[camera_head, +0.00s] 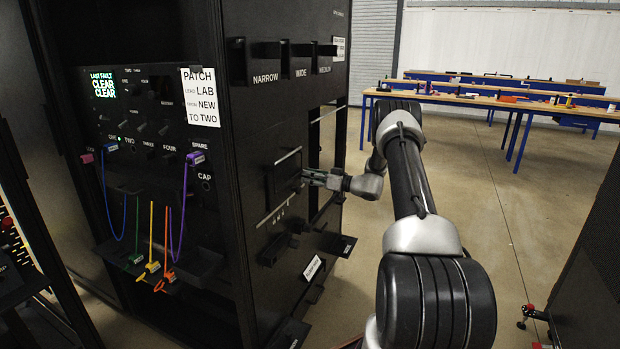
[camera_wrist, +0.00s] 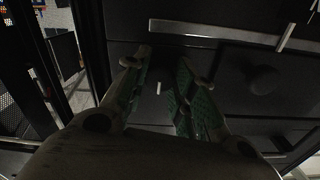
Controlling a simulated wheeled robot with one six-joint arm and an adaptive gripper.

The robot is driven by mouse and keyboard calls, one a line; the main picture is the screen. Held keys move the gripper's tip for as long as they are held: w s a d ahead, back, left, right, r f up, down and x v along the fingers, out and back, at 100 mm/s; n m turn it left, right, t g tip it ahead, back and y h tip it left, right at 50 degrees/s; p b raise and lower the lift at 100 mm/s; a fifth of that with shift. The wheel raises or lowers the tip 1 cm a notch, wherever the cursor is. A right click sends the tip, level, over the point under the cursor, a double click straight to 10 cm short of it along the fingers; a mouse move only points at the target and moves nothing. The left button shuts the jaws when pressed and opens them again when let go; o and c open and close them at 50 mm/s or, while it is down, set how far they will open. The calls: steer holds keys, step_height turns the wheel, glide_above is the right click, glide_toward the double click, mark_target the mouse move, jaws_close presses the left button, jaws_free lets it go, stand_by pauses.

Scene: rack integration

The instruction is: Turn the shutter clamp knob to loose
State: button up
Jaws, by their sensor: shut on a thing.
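My gripper (camera_head: 308,178) is at the side panel of the black rack, beside a dark framed rectangle (camera_head: 284,172). In the wrist view the two green-padded fingers (camera_wrist: 164,80) stand a little apart, shut on a dark knob (camera_wrist: 158,101) against the black panel. A short white mark (camera_wrist: 158,88) shows between the fingers. The knob's outline is very dark, and its turn position cannot be told. In the head view the knob is hidden by the fingers.
Another round dark knob (camera_wrist: 263,80) sits to the right in the wrist view, below a pale bar (camera_wrist: 225,34). Black shelves (camera_head: 325,243) jut out lower on the rack. Patch cables hang on the rack's left face. Open floor (camera_head: 505,220) lies to the right.

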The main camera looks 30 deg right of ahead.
steer(key=shift+s+f, duration=0.15)
steer(key=shift+f, duration=0.15)
steer(key=o, duration=0.8)
steer(key=shift+o, duration=1.2)
steer(key=shift+r, duration=0.15)
steer(key=v, duration=1.2)
steer(key=shift+d, duration=0.1)
